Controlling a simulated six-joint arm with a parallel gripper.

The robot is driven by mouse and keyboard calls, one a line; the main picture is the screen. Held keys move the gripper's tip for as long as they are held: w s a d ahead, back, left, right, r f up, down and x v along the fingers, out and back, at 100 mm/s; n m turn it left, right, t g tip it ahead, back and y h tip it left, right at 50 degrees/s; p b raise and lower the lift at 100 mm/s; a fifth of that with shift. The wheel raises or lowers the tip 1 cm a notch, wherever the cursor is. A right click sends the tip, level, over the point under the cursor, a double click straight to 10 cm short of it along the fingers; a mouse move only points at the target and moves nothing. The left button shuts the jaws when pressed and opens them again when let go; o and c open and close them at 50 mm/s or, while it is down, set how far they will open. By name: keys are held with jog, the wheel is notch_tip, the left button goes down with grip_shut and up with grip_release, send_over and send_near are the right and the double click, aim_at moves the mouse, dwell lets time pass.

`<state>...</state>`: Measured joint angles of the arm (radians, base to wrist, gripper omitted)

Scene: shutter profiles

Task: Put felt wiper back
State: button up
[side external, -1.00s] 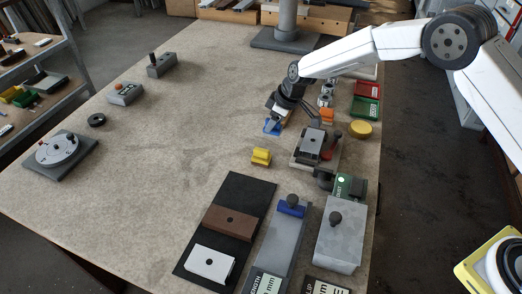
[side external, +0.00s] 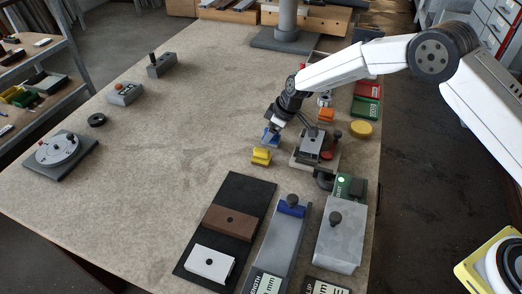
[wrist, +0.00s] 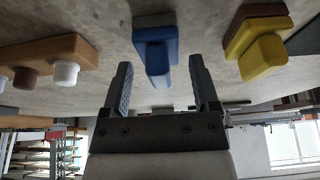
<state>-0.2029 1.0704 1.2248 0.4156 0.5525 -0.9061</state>
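A blue block (wrist: 155,45) with a grey-brown layer on its table side shows in the wrist view and looks like the felt wiper. It also shows in the side view (side external: 270,137), just under my gripper (side external: 276,127). In the wrist view my gripper (wrist: 160,85) is open. Its two dark fingers stand apart, with the blue block lying between and beyond their tips. A gap shows on both sides of the block, and neither finger visibly touches it. Whether the block rests fully on the table is hard to tell.
A yellow block (side external: 261,157) stands close to the blue one. A grey fixture (side external: 312,145) with a dark knob and red part is just right. A black mat (side external: 250,190) with brown and white blocks lies in front.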

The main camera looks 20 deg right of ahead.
jog(key=shift+r, duration=0.15)
jog(key=shift+v, duration=6.05)
jog(key=s+d+m+h, duration=0.1)
jog(key=s+d+m, duration=0.2)
jog(key=s, duration=0.6)
jog(key=s+d+m+h, duration=0.1)
jog(key=s+d+m, duration=0.2)
jog(key=s, duration=0.7)
jog(key=s+d+m+h, duration=0.1)
jog(key=s+d+m, duration=0.2)
jog(key=s+d, duration=0.4)
jog(key=shift+s+g, duration=0.3)
jog(key=shift+s, duration=1.2)
